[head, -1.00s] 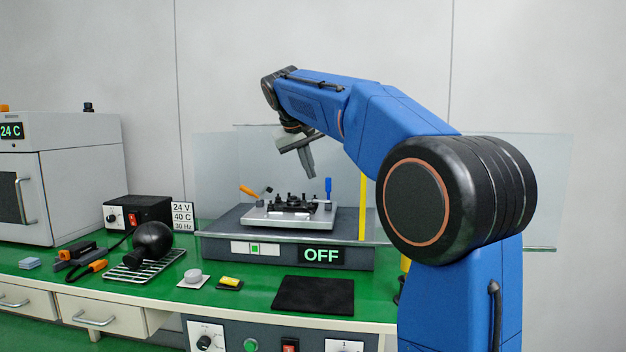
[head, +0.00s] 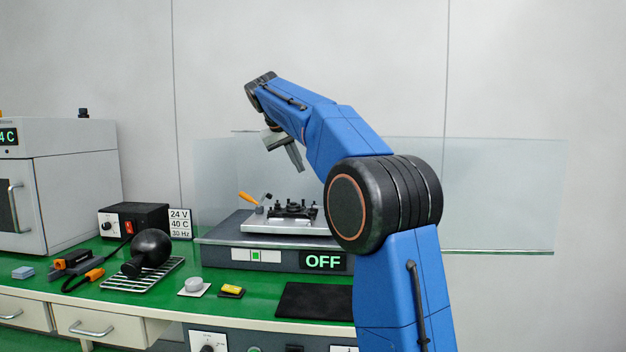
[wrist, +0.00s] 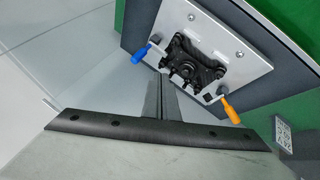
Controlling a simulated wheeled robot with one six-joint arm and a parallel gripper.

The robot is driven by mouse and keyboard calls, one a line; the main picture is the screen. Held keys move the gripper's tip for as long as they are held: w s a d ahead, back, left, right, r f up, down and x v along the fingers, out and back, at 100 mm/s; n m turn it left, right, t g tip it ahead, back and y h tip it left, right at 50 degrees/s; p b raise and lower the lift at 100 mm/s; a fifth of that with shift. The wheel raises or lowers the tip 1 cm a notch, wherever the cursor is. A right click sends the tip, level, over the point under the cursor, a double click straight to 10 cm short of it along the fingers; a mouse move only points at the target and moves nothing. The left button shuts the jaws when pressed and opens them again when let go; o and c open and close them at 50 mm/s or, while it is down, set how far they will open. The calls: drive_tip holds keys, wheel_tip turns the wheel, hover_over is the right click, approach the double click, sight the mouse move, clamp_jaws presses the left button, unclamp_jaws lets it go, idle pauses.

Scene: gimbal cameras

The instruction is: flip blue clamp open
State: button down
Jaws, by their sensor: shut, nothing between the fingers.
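The blue clamp handle (wrist: 140,54) shows in the wrist view at the left edge of the silver plate (wrist: 215,75). In the head view it is hidden behind my arm. An orange clamp handle (wrist: 231,112) sits at the plate's opposite side; it also shows tilted in the head view (head: 248,198). A black gimbal part (wrist: 188,60) lies between the clamps on the plate. My gripper (head: 299,168) is shut and empty, above and apart from the plate. In the wrist view its fingers (wrist: 157,82) point towards the plate, below the blue handle in the picture.
The plate rests on a grey machine (head: 225,230) with an OFF display. A clear panel (head: 480,190) stands around its back and right. A black mat (head: 315,301), a wire rack (head: 120,282) and small items lie on the green bench in front and left.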

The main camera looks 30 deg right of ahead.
drive_tip(key=x, duration=0.9)
drive_tip(key=shift+d+f, duration=0.15)
drive_tip(key=shift+d, duration=0.05)
drive_tip(key=shift+s+d+f, duration=0.1)
drive_tip(key=shift+s+d, duration=0.1)
drive_tip(key=shift+d, duration=1.85)
drive_tip(key=shift+s+d+y, duration=0.25)
drive_tip(key=shift+d+y, duration=0.15)
drive_tip(key=shift+d, duration=0.05)
drive_tip(key=s+d+m+t+y, duration=0.1)
drive_tip(key=s+d, duration=0.2)
drive_tip(key=d, duration=0.2)
drive_tip(key=shift+s+f+y, duration=0.3)
drive_tip(key=shift+d+f, duration=0.1)
drive_tip(key=shift+d, duration=0.1)
